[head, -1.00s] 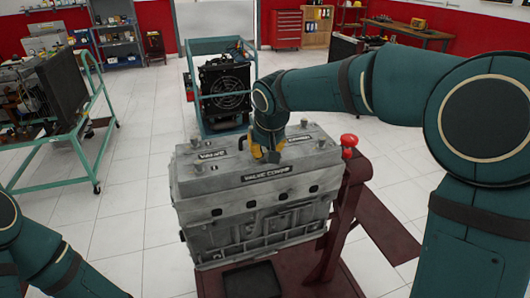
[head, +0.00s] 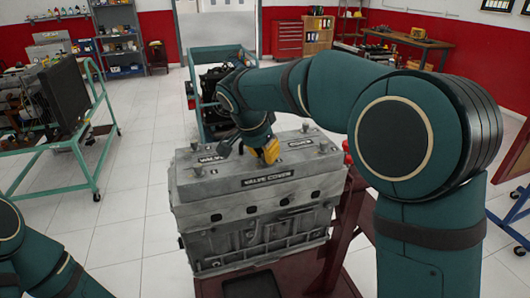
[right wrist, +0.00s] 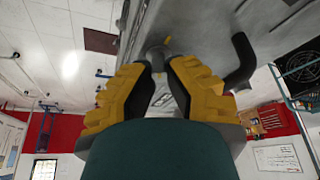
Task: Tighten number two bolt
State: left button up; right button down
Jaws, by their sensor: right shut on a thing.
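The grey engine (head: 255,235) with its valve cover (head: 265,180) stands in the middle of the head view on a dark red stand. Bolts show on the cover, one at the back left (head: 196,144), one at the back right (head: 305,127) and one at the front right (head: 322,148). My right gripper (head: 268,153) has yellow fingers and reaches down to the cover's top. In the right wrist view its fingers are shut around a bolt head (right wrist: 158,55); I cannot read its number. My left arm shows at the lower left, but its gripper is out of view.
A curved black handle (right wrist: 240,62) rises from the cover close to the fingers. A red knob (head: 347,146) on the stand is partly behind my right arm. Tiled floor is clear at left.

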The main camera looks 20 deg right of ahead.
jog(key=m, duration=0.1)
jog(key=m+g, duration=0.1)
jog(key=shift+s+a+f+m+p, duration=0.1)
jog(key=shift+a+f+m+p, duration=0.05)
jog(key=shift+f+m+p, duration=0.2)
jog(key=shift+m+g+h+p, duration=0.4)
jog(key=shift+m+g+p, duration=0.3)
jog(key=shift+m, duration=0.95)
jog(key=c, duration=0.9)
grip_release()
jog(key=shift+r, duration=0.15)
